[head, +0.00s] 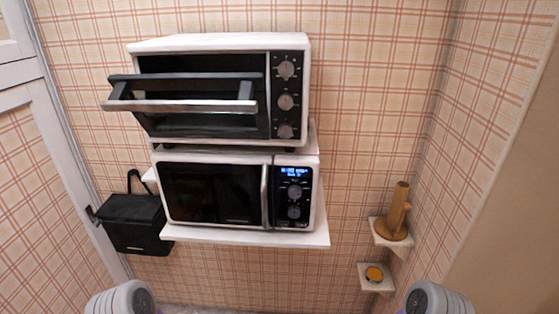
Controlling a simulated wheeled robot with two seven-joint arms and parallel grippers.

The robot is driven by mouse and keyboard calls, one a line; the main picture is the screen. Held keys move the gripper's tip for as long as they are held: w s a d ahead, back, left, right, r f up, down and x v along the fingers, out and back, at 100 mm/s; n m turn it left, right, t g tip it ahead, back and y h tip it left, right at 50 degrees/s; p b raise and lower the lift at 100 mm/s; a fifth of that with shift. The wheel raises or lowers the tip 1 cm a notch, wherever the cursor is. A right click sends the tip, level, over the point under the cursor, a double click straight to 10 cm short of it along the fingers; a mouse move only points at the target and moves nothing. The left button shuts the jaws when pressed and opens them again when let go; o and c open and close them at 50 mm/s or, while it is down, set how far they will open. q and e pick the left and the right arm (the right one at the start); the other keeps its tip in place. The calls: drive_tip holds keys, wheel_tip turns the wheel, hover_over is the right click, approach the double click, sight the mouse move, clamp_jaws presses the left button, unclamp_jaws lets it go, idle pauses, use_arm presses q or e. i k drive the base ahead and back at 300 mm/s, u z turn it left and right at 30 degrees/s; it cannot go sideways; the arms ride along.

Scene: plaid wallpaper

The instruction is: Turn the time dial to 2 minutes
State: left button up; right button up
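A white toaster oven (217,44) stands on top of a white microwave (220,157). The oven's black panel has three round grey dials in a column: a top dial (286,70), a middle dial (286,102) and a bottom dial (286,131). The microwave's panel has a lit blue display (293,173), an upper dial (294,191) and a lower dial (294,211). The labels and pointer settings are too small to read, so I cannot tell which dial is for time. Neither of my grippers shows; only rounded grey-white parts of my arms show at the bottom edge.
The oven's door (185,91) hangs partly open, its handle sticking out. The microwave sits on a white wall shelf (245,237). Small corner shelves at right hold a wooden object (396,215) and a yellow-topped item (374,274). Space before the panels is clear.

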sight(293, 211)
drive_tip(key=z, duration=2.45)
drive_tip(key=i, duration=0.8)
drive_tip(key=u, duration=3.3)
